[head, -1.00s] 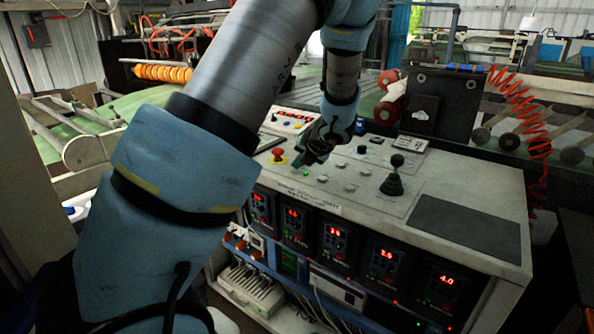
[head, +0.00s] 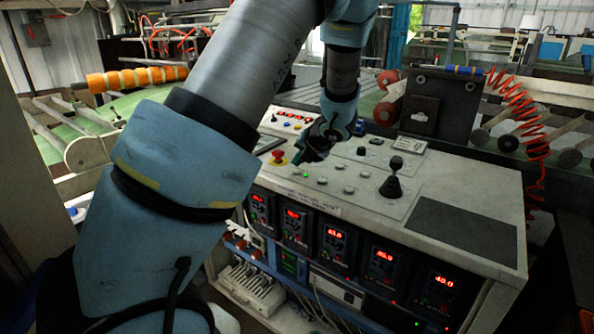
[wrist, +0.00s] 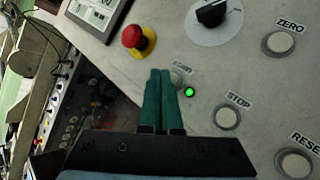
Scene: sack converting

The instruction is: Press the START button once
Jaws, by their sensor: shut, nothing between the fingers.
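My gripper (wrist: 160,75) is shut and empty, its two green fingers side by side over the control panel. In the wrist view the START button (wrist: 181,77) shows just right of the fingertips, partly hidden by them, with its label partly covered. I cannot tell whether the fingertips touch it. A green lamp (wrist: 189,92) beside it is lit. In the head view my gripper (head: 304,160) is low over the console top (head: 460,185), near the lit green lamp (head: 305,174); the START button cannot be made out there.
A red emergency stop knob (wrist: 132,36) stands left of the fingers, with a black rotary knob (wrist: 211,12) above right. The STOP button (wrist: 227,118), ZERO button (wrist: 279,42) and RESET button (wrist: 295,163) are to the right. A black joystick (head: 393,178) rises from the console.

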